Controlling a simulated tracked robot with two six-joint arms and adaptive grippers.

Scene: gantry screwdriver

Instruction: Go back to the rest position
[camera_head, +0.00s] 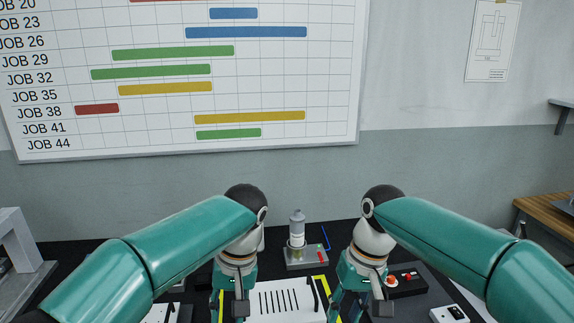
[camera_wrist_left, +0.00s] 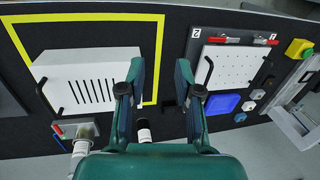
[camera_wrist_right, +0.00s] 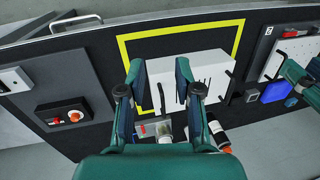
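My left gripper (camera_head: 231,300) hangs left of the white slotted box in the head view. In the left wrist view its two fingers (camera_wrist_left: 157,72) stand apart with nothing between them. My right gripper (camera_head: 358,298) hangs right of the box. In the right wrist view its fingers (camera_wrist_right: 160,70) are also apart and empty. The white slotted box (camera_head: 286,302) stands inside a yellow outline on the black table. A grey cylindrical tool (camera_head: 297,226) stands upright on a small grey base (camera_head: 306,259) behind the box, clear of both grippers.
A dark box with a red button (camera_head: 391,281) stands at the right, beside a white switch box (camera_head: 449,314). A white perforated panel (camera_wrist_left: 232,64) with red clamps and a blue bin (camera_wrist_left: 222,104) show in the left wrist view. A wall board (camera_head: 180,75) hangs behind.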

